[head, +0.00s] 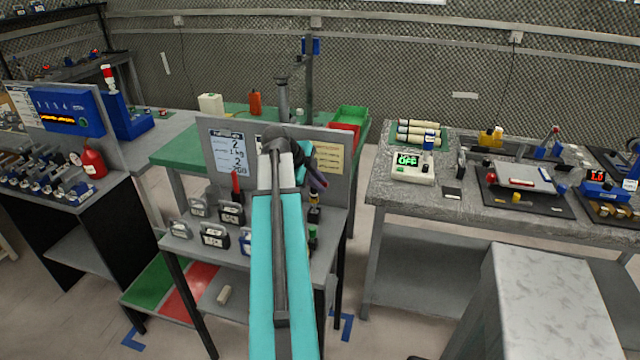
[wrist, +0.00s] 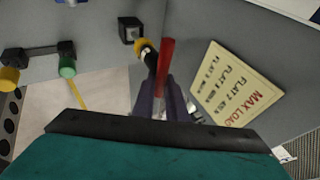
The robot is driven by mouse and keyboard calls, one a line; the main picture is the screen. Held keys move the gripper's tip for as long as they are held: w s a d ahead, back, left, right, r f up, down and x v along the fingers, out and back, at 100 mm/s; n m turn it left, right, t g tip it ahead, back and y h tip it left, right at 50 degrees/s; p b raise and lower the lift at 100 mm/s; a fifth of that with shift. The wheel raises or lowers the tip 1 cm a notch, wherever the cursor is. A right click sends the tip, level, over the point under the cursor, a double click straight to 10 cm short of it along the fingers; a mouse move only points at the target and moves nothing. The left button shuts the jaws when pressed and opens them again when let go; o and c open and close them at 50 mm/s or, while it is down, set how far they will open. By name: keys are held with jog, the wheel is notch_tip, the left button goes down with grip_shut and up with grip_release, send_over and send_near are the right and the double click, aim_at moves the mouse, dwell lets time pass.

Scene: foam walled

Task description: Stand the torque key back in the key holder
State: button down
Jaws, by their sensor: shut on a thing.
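My gripper (wrist: 160,82) points down over the small bench, its dark fingers shut on a slim dark piece with a yellow band, which I take for the torque key (wrist: 148,52). A red bar (wrist: 166,58) shows between the fingertips; I cannot tell whether it belongs to the key. A black block with a pale socket, probably the key holder (wrist: 130,29), is on the bench just beyond the yellow band. Key and block look apart. In the head view my gripper (head: 318,180) is right of my arm, above the bench's right edge; my arm hides part of the bench.
A green-ended piece (wrist: 67,67) and a yellow-ended piece (wrist: 9,79) are in black brackets along the bench edge. An upright panel with a cream sign (wrist: 236,88) stands close to the gripper. Several dark-framed weights (head: 215,235) stand on the bench's left half.

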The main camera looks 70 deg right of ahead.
jog(key=shift+f+b, duration=0.85)
jog(key=shift+f, duration=0.35)
jog(key=c, duration=1.7)
grip_release()
jog(key=shift+a+r, duration=0.1)
jog(key=shift+r, duration=0.05)
jog(key=shift+b+v, duration=1.2)
jog(key=shift+v, duration=5.5)
